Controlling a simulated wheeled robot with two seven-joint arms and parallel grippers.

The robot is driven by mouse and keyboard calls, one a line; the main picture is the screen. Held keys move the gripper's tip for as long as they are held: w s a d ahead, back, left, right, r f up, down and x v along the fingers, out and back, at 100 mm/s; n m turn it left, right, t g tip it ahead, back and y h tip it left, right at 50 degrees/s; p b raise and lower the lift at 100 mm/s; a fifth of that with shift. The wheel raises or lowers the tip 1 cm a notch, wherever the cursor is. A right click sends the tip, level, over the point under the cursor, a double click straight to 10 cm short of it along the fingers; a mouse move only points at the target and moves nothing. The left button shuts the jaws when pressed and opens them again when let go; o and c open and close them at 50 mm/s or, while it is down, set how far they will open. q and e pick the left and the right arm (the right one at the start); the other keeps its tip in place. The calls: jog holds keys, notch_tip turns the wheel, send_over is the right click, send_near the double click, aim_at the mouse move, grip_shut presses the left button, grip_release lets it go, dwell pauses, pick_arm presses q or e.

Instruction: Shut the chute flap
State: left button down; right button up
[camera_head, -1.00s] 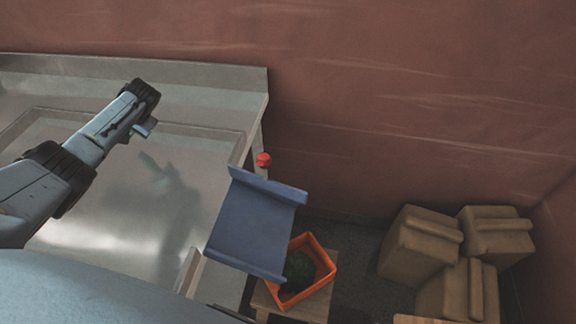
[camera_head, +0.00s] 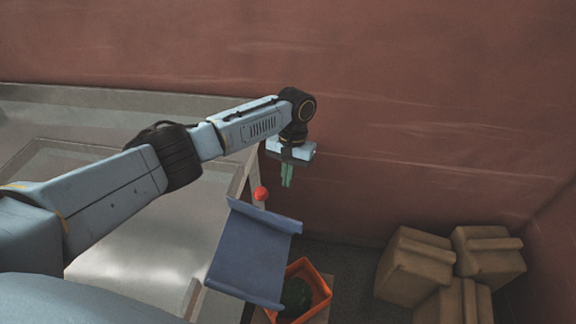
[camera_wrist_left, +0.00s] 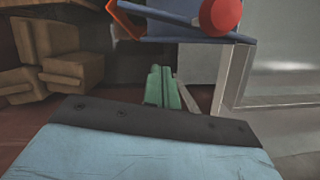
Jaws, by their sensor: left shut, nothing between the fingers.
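The chute flap is a blue panel with raised side edges (camera_head: 252,252), sloping out from the metal table's right end above an orange crate. A red knob (camera_head: 261,193) sits at its upper end. In the left wrist view the red knob (camera_wrist_left: 220,14) and the blue panel (camera_wrist_left: 180,32) show at the top. My left gripper (camera_head: 287,182) has green fingers, shut and empty, pointing down beyond the table's end, just above and right of the knob and apart from it. Its fingers also show in the left wrist view (camera_wrist_left: 161,80). My right gripper is not in view.
The metal table (camera_head: 130,270) fills the left side. The orange crate (camera_head: 322,290) with dark green contents stands on a small stand under the panel. Several brown sacks (camera_head: 412,265) lie on the floor at right. A red-brown wall (camera_head: 430,110) stands behind.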

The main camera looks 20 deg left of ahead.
aim_at(262, 205)
pick_arm(q)
jog(key=s+f+p, duration=0.2)
jog(key=s+f, duration=0.2)
jog(key=s, duration=0.1)
jog(key=shift+f+p, duration=0.2)
jog(key=shift+p, duration=0.15)
